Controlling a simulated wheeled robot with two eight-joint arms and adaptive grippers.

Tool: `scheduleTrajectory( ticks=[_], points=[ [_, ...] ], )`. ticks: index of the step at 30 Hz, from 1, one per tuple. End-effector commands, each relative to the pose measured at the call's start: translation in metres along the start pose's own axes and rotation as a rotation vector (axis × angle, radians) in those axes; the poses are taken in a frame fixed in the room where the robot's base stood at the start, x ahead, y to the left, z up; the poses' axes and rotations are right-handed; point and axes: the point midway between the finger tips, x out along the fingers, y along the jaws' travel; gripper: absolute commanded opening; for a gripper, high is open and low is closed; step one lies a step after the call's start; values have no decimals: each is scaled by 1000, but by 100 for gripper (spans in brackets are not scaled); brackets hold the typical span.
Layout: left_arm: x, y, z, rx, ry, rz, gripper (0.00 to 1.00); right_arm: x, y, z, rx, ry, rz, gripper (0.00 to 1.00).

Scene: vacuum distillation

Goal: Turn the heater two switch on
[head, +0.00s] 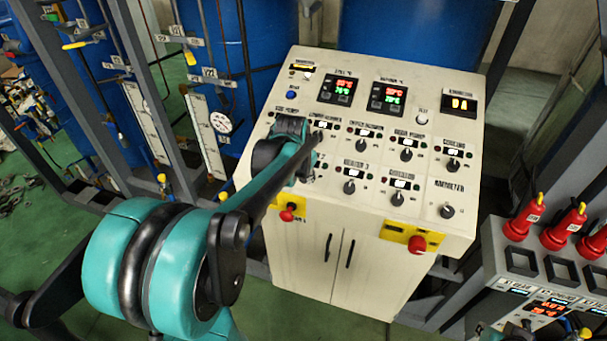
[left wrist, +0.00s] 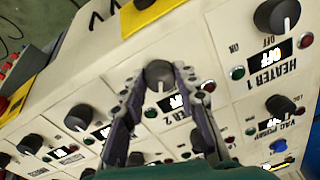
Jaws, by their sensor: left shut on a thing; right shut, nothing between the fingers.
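The control panel (head: 340,120) has rows of black knobs. In the left wrist view, the heater two knob (left wrist: 159,72) is a black rotary switch with a white pointer line. The label beside it reads HEATER 2, and its small lit display (left wrist: 177,101) appears to read OFF. My left gripper (left wrist: 150,88) has its fingers on either side of this knob and is shut on it. In the head view my left gripper (head: 308,160) is at the panel's left part, and my arm hides the knob there. My right gripper (head: 518,329) barely shows at the bottom right edge, shut and empty.
The heater one knob (left wrist: 277,14) is close to my left gripper, and another knob (left wrist: 77,118) is on its other side. A red emergency button (head: 417,244) sits on the panel's front. Red-capped parts (head: 524,217) stand on a unit at the right.

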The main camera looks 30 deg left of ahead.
Motion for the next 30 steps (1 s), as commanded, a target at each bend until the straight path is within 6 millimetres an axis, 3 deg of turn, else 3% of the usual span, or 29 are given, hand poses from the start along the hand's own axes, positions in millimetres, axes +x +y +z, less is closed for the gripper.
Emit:
scheduleTrajectory(
  ticks=[15, 30],
  points=[
    [0, 0, 1, 420, 15, 10, 1, 0, 0, 0, 0, 0, 0, 0],
    [0, 0, 1, 567, 21, 14, 1, 0, 0, 0, 0, 0, 0, 0]
  ],
)
